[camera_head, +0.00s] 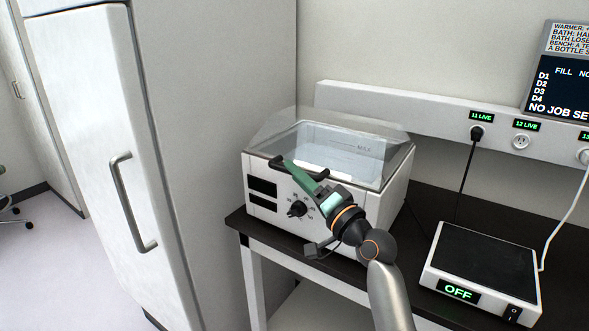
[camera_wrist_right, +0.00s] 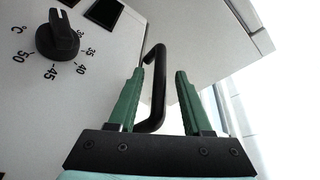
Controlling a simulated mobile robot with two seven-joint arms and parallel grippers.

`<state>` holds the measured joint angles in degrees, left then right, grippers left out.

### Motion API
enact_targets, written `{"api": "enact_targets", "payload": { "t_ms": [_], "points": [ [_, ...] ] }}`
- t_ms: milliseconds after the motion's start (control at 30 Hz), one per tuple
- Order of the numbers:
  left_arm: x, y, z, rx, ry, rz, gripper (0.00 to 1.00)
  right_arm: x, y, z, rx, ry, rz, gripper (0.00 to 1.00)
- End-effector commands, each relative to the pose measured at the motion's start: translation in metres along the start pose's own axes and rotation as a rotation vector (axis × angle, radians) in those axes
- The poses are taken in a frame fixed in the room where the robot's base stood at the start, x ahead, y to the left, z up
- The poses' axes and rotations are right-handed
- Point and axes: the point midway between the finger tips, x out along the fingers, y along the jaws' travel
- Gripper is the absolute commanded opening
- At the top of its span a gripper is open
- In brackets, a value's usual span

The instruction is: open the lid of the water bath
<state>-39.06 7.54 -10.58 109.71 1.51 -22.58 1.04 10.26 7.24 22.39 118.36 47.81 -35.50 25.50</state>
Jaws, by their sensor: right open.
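The water bath (camera_head: 348,205) is a white box on the dark bench, with a clear lid (camera_head: 375,142) lying over its basin. The lid's black handle (camera_head: 311,172) is at the front edge; it also shows in the right wrist view (camera_wrist_right: 158,95). My right gripper (camera_head: 289,163) has green fingers and reaches the handle from the front. My arm hides part of the bath's front. My left gripper is out of view.
The bath's dial (camera_head: 297,208) is just below my gripper. A tall white cabinet (camera_head: 105,150) stands close on the left. A hotplate-like device (camera_head: 487,262) reading OFF is at right on the bench (camera_head: 440,205). A socket rail (camera_head: 400,107) runs behind.

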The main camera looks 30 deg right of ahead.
Motion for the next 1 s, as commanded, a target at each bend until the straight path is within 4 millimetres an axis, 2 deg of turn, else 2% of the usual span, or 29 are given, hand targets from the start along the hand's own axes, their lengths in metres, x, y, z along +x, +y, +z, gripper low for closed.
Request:
{"api": "enact_targets", "payload": {
  "t_ms": [200,467,900,1000],
  "points": [
    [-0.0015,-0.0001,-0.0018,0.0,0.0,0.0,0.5,0.0147,0.0,0.0001,-0.001,0.0,0.0,0.5],
    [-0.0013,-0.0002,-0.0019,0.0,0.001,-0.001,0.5,0.0154,0.0004,0.0005,-0.001,0.0,0.001,0.5],
    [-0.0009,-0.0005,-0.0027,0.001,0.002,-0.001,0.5,0.0151,0.0004,0.0005,-0.001,0.0,0.001,0.01],
    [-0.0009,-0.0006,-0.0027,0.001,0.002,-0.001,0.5,0.0151,0.0004,0.0005,-0.001,0.0,0.001,0.0]
  ]
}}
